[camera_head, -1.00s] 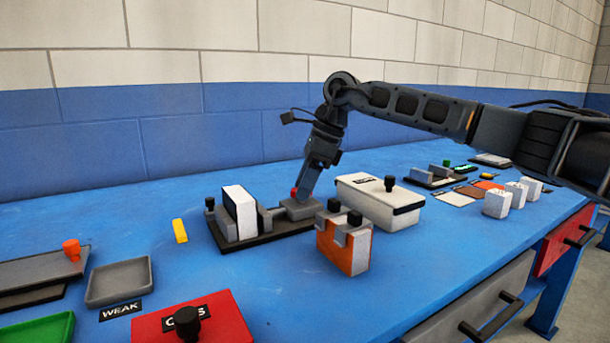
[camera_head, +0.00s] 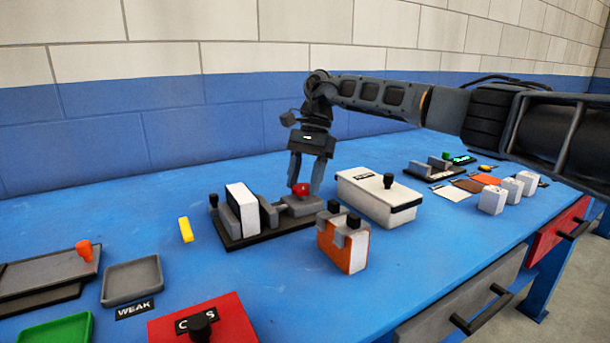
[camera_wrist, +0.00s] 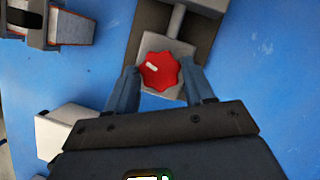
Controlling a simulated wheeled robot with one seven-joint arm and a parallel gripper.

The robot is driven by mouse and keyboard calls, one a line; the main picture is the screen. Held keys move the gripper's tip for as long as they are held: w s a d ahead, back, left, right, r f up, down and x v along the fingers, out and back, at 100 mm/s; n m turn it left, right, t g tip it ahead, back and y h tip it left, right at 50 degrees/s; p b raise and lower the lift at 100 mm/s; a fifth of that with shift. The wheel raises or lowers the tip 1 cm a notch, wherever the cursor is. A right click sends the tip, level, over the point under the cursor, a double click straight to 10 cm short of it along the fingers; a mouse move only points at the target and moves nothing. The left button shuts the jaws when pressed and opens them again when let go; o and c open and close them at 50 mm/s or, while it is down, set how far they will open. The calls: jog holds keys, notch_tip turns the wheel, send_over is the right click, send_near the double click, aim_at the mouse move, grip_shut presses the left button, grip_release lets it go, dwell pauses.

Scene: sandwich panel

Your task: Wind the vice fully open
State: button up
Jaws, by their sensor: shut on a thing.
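The vice has a dark base (camera_head: 262,238) on the blue bench, with grey jaws and a block with white and black faces (camera_head: 242,210) standing between them. The red knob (camera_head: 301,189) sits on the grey block at the vice's right end. In the wrist view the knob (camera_wrist: 160,72) is lobed with a white mark, and a screw rod (camera_wrist: 176,20) runs from its block. My gripper (camera_head: 304,190) points down over this end. Its two fingers (camera_wrist: 160,76) stand on either side of the knob, shut on it.
A grey tray (camera_head: 132,282) is at front left.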

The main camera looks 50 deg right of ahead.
jog(key=shift+w+n+g+h+p, duration=0.15)
jog(key=shift+n+g+h+p, duration=0.35)
jog(key=shift+n, duration=1.2)
jog(key=o, duration=1)
jog(key=shift+o, duration=0.2)
jog(key=v, duration=0.7)
jog(key=shift+w+d+r, duration=0.15)
jog(key=shift+w+r, duration=0.05)
jog(key=shift+r, duration=0.1)
